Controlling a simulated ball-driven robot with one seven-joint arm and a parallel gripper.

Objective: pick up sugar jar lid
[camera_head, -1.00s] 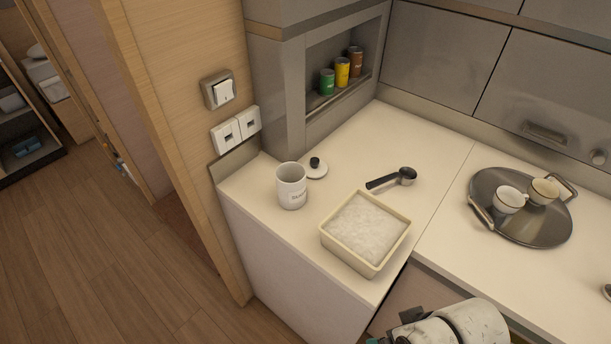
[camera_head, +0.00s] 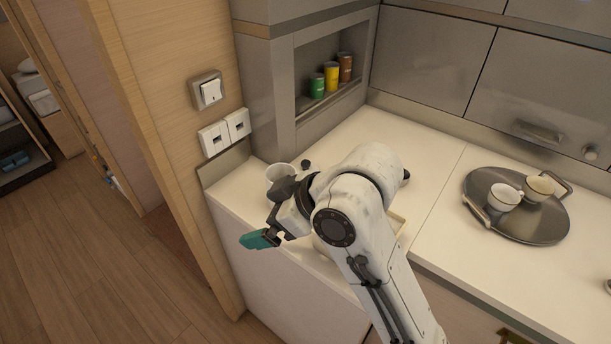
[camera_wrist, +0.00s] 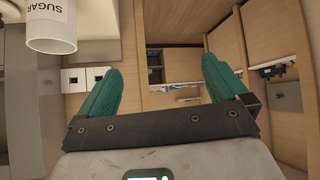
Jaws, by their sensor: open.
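The sugar jar lid is mostly hidden behind my arm in the head view. A small dark knob (camera_head: 306,163), likely the lid's, shows just above my wrist. The white sugar jar (camera_head: 280,172) stands on the counter near its left end, partly covered by my wrist. It also shows in the wrist view, inverted at the upper left, with SUGAR lettering (camera_wrist: 52,28). My gripper (camera_head: 259,240) is at the counter's left edge, below the jar in the picture. In the wrist view, its two teal fingers (camera_wrist: 158,72) are apart with nothing between them.
A cream container (camera_head: 398,223) is mostly hidden behind my arm. A round metal tray (camera_head: 530,227) with two cups stands at the right. Coloured cans (camera_head: 332,77) sit in the wall niche. A wooden wall with switches (camera_head: 208,91) borders the counter's left.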

